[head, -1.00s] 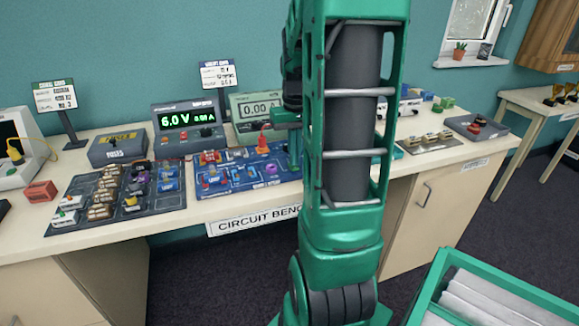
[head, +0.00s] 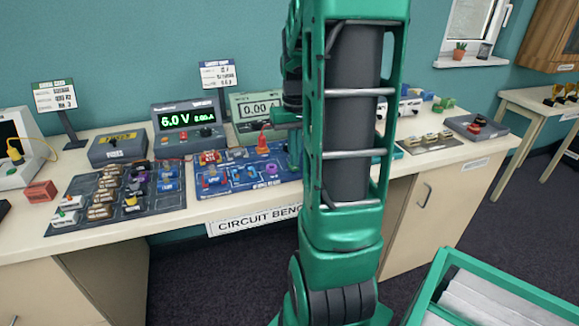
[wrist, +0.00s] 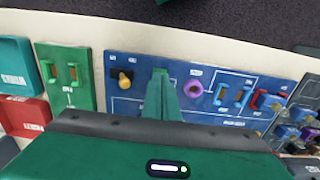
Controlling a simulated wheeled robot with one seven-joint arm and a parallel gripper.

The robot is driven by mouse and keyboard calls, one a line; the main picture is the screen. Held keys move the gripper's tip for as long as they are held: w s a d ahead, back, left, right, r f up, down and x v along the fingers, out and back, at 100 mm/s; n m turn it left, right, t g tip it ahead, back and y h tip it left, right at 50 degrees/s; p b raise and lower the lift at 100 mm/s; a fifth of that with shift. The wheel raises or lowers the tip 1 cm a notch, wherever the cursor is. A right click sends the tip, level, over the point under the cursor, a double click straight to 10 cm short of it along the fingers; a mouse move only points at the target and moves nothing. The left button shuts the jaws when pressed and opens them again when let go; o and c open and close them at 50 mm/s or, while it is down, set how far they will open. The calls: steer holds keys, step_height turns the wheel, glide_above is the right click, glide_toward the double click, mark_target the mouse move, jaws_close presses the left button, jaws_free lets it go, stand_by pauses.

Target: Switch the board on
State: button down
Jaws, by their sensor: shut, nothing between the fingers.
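The blue circuit board (head: 225,187) lies on the bench, and its right part is hidden behind my arm in the head view. In the wrist view the board (wrist: 222,69) carries a small black part with an orange-yellow lever (wrist: 124,80), which looks like the switch, and a purple round part (wrist: 194,87). My gripper (wrist: 160,74) is shut and empty, its fingers over the board between those two parts. It appears apart from the lever, to its right in the wrist view. Whether the fingertips touch the board I cannot tell.
A power supply (head: 187,120) reads 6.0 V and 0.00 A; a meter (head: 256,107) reads 0.00. A dark parts tray (head: 75,220) with several blocks lies to the left. A green plate (wrist: 84,95) sits beside the board in the wrist view.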

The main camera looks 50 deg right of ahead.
steer(key=shift+f, duration=0.65)
stand_by(0.4)
steer(key=shift+r, duration=0.1)
step_height(320, 180, up, 7)
stand_by(0.9)
stand_by(0.5)
steer(key=s+a+f, duration=0.4)
steer(key=s+a, duration=0.9)
steer(key=a, duration=0.4)
steer(key=shift+s, duration=0.4)
steer(key=shift+d, duration=0.1)
